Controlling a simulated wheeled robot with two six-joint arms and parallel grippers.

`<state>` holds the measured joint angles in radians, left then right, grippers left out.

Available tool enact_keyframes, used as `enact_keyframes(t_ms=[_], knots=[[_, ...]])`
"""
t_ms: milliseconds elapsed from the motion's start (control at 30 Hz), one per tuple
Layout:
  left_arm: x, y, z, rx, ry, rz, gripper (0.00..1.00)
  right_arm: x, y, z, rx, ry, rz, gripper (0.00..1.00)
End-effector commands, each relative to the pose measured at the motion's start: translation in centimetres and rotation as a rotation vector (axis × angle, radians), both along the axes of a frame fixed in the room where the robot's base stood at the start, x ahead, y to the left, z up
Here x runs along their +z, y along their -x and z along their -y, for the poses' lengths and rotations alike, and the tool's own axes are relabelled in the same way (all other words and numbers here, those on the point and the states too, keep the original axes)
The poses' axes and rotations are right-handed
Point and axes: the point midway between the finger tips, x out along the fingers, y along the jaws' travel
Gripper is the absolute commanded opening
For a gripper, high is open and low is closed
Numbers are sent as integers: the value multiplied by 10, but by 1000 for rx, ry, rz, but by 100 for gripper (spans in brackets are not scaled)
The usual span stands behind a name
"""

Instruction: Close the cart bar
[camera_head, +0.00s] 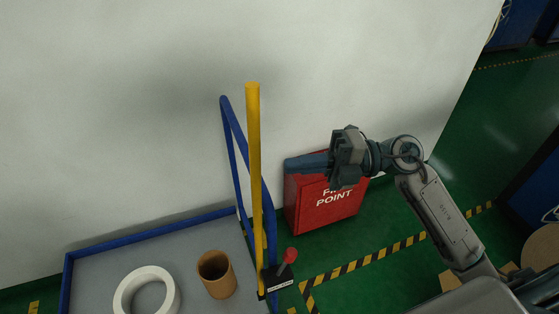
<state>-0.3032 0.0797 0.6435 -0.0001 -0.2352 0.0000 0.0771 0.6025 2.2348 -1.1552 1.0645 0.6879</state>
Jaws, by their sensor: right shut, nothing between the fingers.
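The cart bar (254,150) is a yellow pole standing nearly upright at the right end of the cart. Its lower end is beside a small black block (277,276) with a red-knobbed lever (289,257). The grey cart deck (196,244) has a blue rim and a tall blue handle frame (231,120) behind the bar. My right gripper (289,163) is shut and empty, pointing left, in front of the top of the red box. It is to the right of the bar and apart from it. My left gripper is out of view.
A white tape ring (125,294) and a brown cardboard core (217,288) are on the cart deck. A red fire point box (326,213) stands against the white wall, right of the cart. Green floor (385,220) with striped tape lies to the right.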

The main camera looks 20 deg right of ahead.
Motion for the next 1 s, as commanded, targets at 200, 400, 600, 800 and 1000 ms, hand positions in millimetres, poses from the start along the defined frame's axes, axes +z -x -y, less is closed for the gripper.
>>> enact_keyframes(t_ms=[200, 400, 600, 800, 1000], knots=[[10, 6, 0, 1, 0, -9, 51, 4, -3, -19, 1, -5, 0, 0], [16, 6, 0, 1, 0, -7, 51, 3, -5, -32, 1, -3, 2, 0], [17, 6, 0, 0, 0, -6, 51, 2, -6, -38, 1, -1, 1, 0], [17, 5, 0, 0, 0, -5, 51, 1, -6, -38, 0, 1, 1, 0], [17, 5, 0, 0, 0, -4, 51, 1, -6, -38, 1, 0, 0, 0]])
